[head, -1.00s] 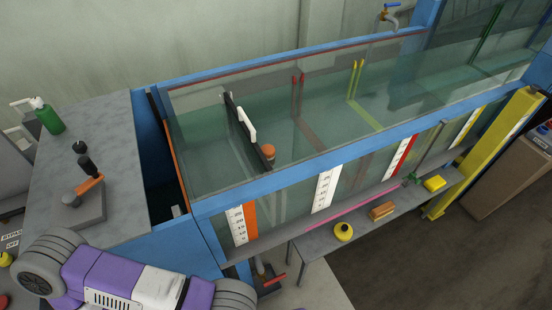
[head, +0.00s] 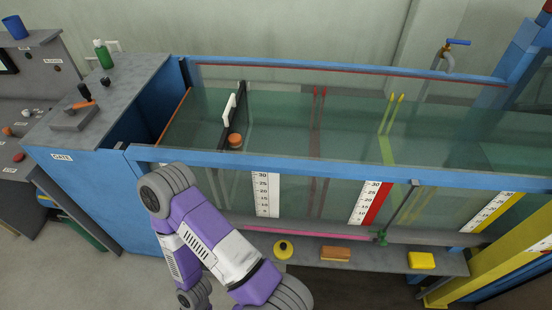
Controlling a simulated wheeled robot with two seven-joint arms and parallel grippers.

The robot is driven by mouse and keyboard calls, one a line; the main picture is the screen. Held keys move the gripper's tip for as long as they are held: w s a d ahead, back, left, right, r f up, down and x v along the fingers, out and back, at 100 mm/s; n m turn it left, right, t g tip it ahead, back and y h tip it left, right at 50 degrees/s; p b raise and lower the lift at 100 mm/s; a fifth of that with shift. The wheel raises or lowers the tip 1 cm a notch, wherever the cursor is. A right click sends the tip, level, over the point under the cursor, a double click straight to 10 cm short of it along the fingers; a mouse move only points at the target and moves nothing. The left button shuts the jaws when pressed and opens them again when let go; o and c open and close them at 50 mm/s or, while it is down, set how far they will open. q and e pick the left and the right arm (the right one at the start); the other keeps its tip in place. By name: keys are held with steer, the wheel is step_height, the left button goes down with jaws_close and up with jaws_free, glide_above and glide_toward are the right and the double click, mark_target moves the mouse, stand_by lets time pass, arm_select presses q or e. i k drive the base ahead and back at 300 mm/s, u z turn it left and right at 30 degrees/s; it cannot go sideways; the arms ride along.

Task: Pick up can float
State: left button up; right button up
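The can float appears to be the small orange-brown cylinder (head: 235,140) in the water of the glass flume. It sits just to the right of a dark upright plate (head: 224,128) that has a white piece (head: 229,108) on it. Its lower part is dim through the water and glass. One of my purple and white arms rises in front of the flume, below and left of the can. No gripper fingers show, and neither gripper is in view.
The flume's blue top rail (head: 330,180) and glass front wall stand between my arm and the water. A low shelf (head: 380,262) in front holds a yellow round item (head: 284,249), an orange-brown block (head: 335,254) and a yellow block (head: 421,260). A tap (head: 448,55) is behind.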

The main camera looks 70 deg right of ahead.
mark_target(235, 140)
steer(key=k, duration=0.55)
steer(key=z, duration=0.7)
